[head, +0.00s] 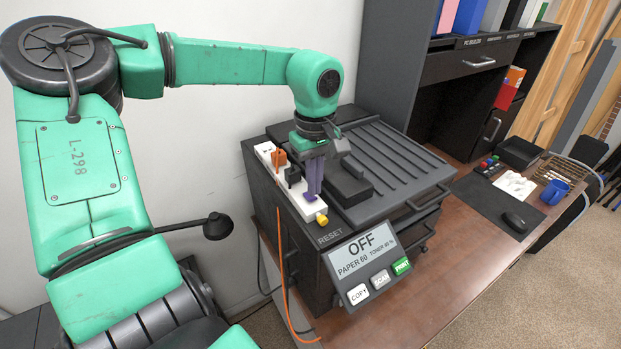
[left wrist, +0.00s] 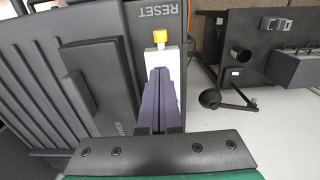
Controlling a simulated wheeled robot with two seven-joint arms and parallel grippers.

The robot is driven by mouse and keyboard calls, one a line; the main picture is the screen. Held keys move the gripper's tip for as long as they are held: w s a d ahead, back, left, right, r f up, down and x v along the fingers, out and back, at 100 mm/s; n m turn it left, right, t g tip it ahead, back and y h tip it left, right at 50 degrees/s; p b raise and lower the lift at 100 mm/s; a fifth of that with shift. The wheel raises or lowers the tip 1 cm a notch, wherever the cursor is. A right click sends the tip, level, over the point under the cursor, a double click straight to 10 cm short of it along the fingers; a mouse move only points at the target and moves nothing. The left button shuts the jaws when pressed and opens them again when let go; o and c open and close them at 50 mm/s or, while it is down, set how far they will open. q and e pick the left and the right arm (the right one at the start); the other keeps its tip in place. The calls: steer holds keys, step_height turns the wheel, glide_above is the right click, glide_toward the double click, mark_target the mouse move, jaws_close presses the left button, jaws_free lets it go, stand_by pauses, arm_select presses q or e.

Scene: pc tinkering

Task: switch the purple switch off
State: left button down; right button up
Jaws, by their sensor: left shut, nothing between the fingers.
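A white power strip (head: 308,212) lies along the left side of the printer's top. It shows in the left wrist view (left wrist: 161,57), with a yellow piece (head: 322,219) at its near end. My left gripper (head: 314,194) points down at the strip with its two purple fingers together and empty. Its fingers also show in the left wrist view (left wrist: 160,76), over the strip behind the yellow piece. I cannot make out a purple switch apart from the fingers, which cover part of the strip. Whether the fingertips touch the strip is unclear. My right gripper is not in view.
An orange plug (head: 279,158) with a cord and a black plug (head: 292,175) sit on the strip. The black printer (head: 400,150) has a display (head: 362,250) reading OFF. The wooden desk (head: 470,245) is clear at the front; a blue mug (head: 553,192) stands farther right.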

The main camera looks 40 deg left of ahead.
mark_target(314, 200)
arm_select(q)
steer(key=shift+f+b, duration=0.5)
steer(key=shift+f, duration=0.15)
steer(key=shift+f+b, duration=0.4)
steer(key=shift+f, duration=0.1)
steer(key=shift+r, duration=0.1)
steer(key=shift+r+p, duration=0.85)
steer(key=shift+r, duration=0.25)
step_height(314, 200, up, 4)
steer(key=p, duration=0.3)
